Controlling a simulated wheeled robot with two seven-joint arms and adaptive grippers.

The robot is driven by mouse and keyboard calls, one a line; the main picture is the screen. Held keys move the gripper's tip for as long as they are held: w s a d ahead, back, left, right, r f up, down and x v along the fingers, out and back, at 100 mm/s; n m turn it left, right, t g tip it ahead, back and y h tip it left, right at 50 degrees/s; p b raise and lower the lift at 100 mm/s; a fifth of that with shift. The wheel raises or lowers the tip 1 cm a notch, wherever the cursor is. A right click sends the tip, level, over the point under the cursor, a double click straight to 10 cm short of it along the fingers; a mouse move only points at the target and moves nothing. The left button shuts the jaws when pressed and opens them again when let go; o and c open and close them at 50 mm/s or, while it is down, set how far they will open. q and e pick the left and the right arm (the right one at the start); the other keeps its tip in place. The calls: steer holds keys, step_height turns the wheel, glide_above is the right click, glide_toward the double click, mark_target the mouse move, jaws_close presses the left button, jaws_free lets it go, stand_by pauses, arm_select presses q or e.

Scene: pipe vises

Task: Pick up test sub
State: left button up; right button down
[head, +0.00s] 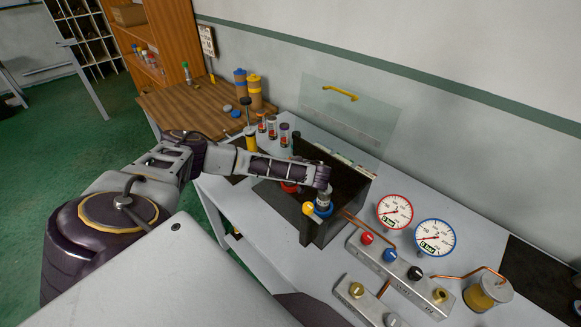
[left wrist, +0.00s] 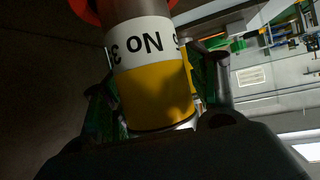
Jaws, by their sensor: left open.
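In the left wrist view a yellow cylinder with a white band bearing black letters (left wrist: 155,92), which looks like the test sub, stands between the two fingers of my left gripper (left wrist: 157,75). A finger lies on each side of it, and the gripper is open; I cannot tell whether either finger touches it. A red part (left wrist: 84,11) shows near the cylinder's far end. In the head view my left arm reaches over the dark open box (head: 345,185), and the fingers are hidden there. A red part (head: 289,187) shows under the arm. My right gripper is not in view.
A clear panel (head: 345,110) with a yellow handle stands behind the box. Several small labelled cylinders (head: 272,127) stand left of it. A red gauge (head: 395,212), a blue gauge (head: 435,237) and a valve manifold (head: 400,270) are at the right. The wall is close behind.

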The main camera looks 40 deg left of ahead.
arm_select(q)
jaws_close()
stand_by(0.3)
steer(key=shift+w+r, duration=0.1)
stand_by(0.4)
